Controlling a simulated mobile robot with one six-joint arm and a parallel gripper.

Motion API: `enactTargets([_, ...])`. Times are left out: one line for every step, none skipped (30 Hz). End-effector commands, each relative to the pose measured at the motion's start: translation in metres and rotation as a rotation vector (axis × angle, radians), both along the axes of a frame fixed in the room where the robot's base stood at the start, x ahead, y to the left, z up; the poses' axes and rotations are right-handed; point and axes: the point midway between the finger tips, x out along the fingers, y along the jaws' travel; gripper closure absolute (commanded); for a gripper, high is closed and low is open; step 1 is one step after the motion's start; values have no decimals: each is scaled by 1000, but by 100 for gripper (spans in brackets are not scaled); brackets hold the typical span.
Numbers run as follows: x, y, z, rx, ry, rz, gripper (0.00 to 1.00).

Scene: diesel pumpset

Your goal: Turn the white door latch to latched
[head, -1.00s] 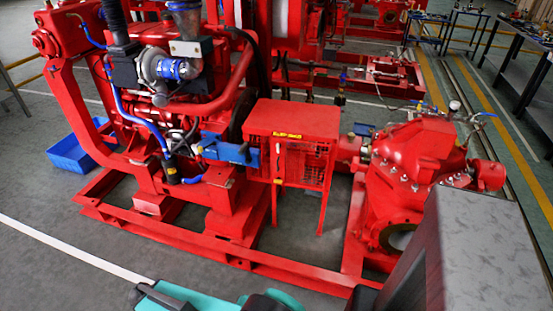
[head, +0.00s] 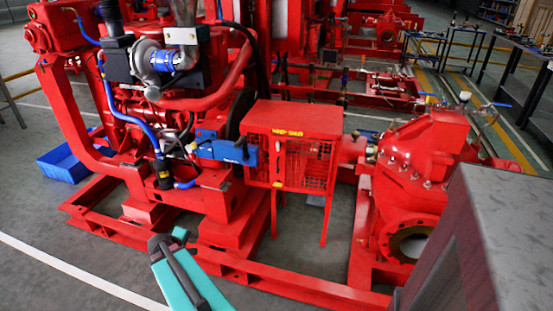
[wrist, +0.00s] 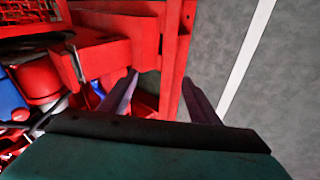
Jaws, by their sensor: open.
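The white door latch (head: 278,158) is a thin, upright white strip with a yellow lower end on the front of a red guard box (head: 258,146).
A red engine (head: 170,75) stands left of the box and a red pump (head: 425,165) right of it. A red base frame (head: 300,285) runs along the front. A blue bin (head: 65,165) is at left. Grey floor in front is open.

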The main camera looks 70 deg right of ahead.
Motion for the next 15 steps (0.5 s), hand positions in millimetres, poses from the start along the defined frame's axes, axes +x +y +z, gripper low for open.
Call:
enactTargets([1, -18, -5, -30, -13, -1, 44])
enactTargets([0, -27, -2, -48, -17, 0, 44])
enactTargets([0, -39, 1, -71, -25, 3, 44])
enactTargets([0, -48, 4, -89, -29, 5, 44])
enactTargets([-1, -58, 6, -106, -34, 5, 44])
enactTargets([-2, -69, 10, -131, -40, 7, 44])
enactTargets([-3, -78, 12, -149, -44, 9, 44])
enactTargets([-4, -87, 16, -167, -46, 10, 44])
enactTargets([-6, -99, 19, -192, -50, 12, 44])
enactTargets([-8, -108, 22, -210, -53, 13, 44])
enactTargets([-9, -116, 26, -229, -55, 14, 44])
enactTargets([-12, -127, 30, -253, -58, 16, 44])
enactTargets([-14, -136, 33, -272, -59, 16, 44])
enactTargets([-16, -144, 37, -291, -61, 17, 44])
enactTargets([-20, -155, 41, -316, -61, 19, 44])
